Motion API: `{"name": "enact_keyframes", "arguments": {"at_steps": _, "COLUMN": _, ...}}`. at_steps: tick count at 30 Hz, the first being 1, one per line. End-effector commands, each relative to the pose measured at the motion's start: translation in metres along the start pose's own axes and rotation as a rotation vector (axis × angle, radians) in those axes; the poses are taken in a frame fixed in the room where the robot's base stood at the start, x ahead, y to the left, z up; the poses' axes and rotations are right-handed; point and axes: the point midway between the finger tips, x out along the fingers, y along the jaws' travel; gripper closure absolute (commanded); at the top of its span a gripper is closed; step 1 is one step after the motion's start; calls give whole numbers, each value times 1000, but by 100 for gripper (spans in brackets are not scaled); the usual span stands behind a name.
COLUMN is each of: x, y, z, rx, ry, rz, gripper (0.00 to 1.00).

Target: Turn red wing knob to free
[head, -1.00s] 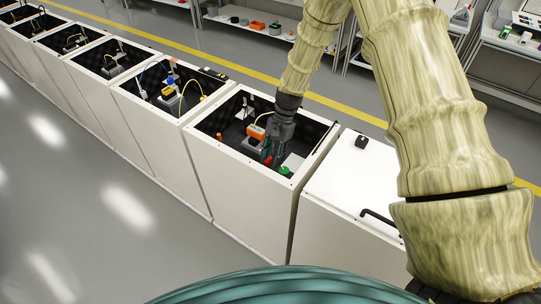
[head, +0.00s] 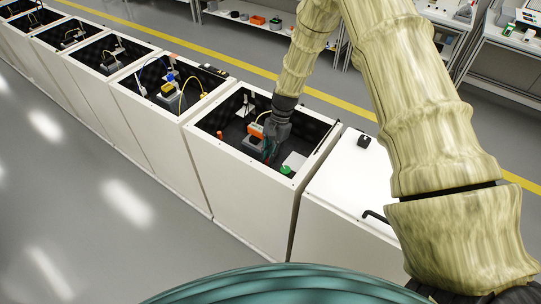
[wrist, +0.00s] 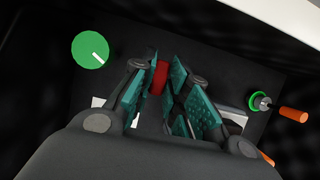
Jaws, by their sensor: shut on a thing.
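The red wing knob (wrist: 159,78) shows in the wrist view as a narrow red piece between the teal finger pads of my gripper (wrist: 158,92). My gripper is shut on it, and the pads hide most of the knob. In the head view my gripper (head: 268,150) reaches down into the open cabinet (head: 243,184).
A green round knob (wrist: 92,50) with a white mark lies to the left of the gripper. A green-ringed metal connector (wrist: 260,101) and an orange cylinder (wrist: 293,114) lie to the right. Cabinet walls surround the gripper. A closed white cabinet (head: 350,182) stands beside it.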

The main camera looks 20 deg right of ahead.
Motion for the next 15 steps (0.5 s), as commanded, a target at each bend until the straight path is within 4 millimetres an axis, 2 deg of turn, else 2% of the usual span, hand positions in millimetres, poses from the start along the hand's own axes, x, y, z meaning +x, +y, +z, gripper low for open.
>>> {"name": "enact_keyframes", "arguments": {"at_steps": 1, "x": 5, "y": 3, "z": -2, "rx": 1, "ry": 0, "rz": 5, "gripper": 100}}
{"name": "enact_keyframes", "arguments": {"at_steps": 8, "x": 6, "y": 3, "z": -2, "rx": -38, "ry": 1, "rz": 22, "gripper": 100}}
{"name": "enact_keyframes", "arguments": {"at_steps": 15, "x": 7, "y": 2, "z": -3, "rx": -169, "ry": 2, "rz": 76, "gripper": 100}}
